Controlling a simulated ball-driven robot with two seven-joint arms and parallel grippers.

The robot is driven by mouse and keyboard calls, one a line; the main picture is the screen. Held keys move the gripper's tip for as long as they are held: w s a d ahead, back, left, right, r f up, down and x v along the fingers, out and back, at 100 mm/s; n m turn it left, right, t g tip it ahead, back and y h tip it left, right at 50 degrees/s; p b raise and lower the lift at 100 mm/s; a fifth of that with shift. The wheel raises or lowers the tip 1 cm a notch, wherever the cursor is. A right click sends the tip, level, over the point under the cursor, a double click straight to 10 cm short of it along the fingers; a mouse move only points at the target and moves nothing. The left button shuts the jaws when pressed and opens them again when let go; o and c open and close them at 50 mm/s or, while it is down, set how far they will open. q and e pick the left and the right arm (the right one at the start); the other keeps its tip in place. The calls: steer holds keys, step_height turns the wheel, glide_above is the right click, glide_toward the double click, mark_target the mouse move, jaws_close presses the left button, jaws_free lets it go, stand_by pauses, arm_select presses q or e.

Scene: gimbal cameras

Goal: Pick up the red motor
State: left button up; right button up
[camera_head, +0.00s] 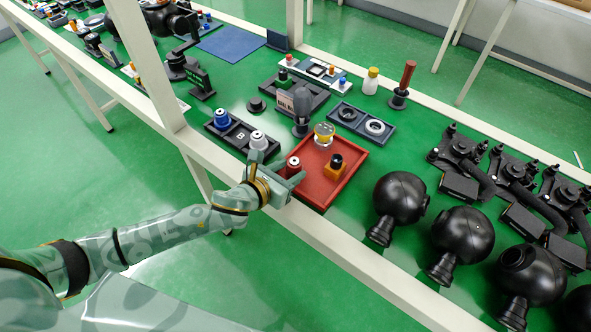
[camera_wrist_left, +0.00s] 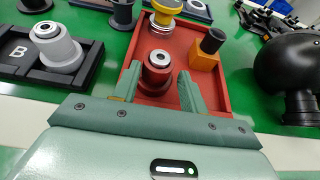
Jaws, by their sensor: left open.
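The red motor (camera_head: 293,165) stands upright in the near left part of a red tray (camera_head: 313,199). In the left wrist view the red motor (camera_wrist_left: 158,72) has a pale ring on top and sits between and just beyond my fingertips. My left gripper (camera_head: 279,172) is open at the tray's near edge. In the left wrist view the left gripper (camera_wrist_left: 155,88) has one finger on each side of the motor, and I cannot tell whether they touch it. My right gripper is in neither view.
The tray also holds a yellow-topped part (camera_head: 324,134) and an orange block with a black knob (camera_head: 334,168). A black tray marked B (camera_head: 237,137) with blue and grey motors lies left. Black spheres (camera_head: 400,197) stand right. A white rail (camera_head: 340,246) runs along the table's front.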

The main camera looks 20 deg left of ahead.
mark_target(300, 162)
arm_select(q)
steer(key=x, duration=0.1)
steer(key=b+x, duration=0.1)
steer(key=x, duration=0.1)
steer(key=b+x, duration=0.1)
steer(key=x, duration=0.1)
steer(key=shift+w+a+r, duration=0.1)
steer(key=shift+w+r, duration=0.15)
steer(key=shift+w, duration=0.05)
steer(key=shift+r, duration=0.1)
steer(key=c, duration=0.8)
